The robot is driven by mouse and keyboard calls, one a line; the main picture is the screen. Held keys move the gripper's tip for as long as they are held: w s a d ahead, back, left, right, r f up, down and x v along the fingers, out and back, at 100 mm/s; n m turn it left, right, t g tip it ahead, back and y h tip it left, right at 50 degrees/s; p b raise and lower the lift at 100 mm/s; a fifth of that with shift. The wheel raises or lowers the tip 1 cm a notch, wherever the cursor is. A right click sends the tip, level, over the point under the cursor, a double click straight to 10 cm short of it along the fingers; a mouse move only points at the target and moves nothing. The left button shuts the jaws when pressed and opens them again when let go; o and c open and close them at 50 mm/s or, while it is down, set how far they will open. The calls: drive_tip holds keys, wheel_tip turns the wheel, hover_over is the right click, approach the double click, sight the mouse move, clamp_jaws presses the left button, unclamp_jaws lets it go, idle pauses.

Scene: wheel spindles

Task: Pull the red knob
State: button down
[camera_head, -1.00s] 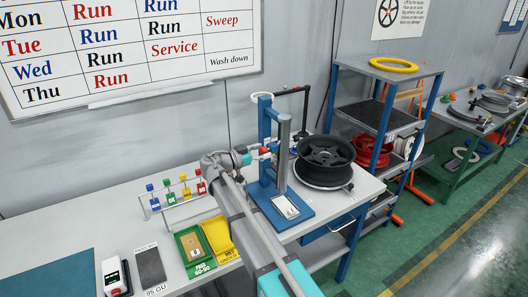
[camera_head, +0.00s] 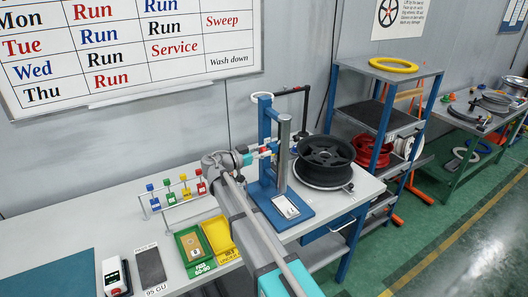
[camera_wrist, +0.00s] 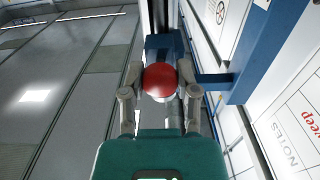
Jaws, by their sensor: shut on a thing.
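The red knob (camera_wrist: 160,80) is a round red ball between the two fingers of my gripper (camera_wrist: 160,88) in the wrist view. My gripper is shut on it, one finger on each side. In the head view my gripper (camera_head: 258,154) is beside the blue upright stand (camera_head: 266,130) on the bench, and the knob (camera_head: 265,152) shows only as a small red patch, mostly hidden by the gripper.
A black wheel (camera_head: 325,152) sits on a turntable right of the stand. A rack with several coloured tags (camera_head: 178,190) and green and yellow bins (camera_head: 219,238) are on the bench at left. A blue shelf unit (camera_head: 385,110) stands at right.

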drive_tip(key=shift+v, duration=0.95)
drive_tip(key=shift+c, duration=1.6)
unclamp_jaws()
drive_tip(key=shift+w, duration=0.15)
drive_tip(key=shift+a, duration=0.1)
drive_tip(key=v, duration=1.2)
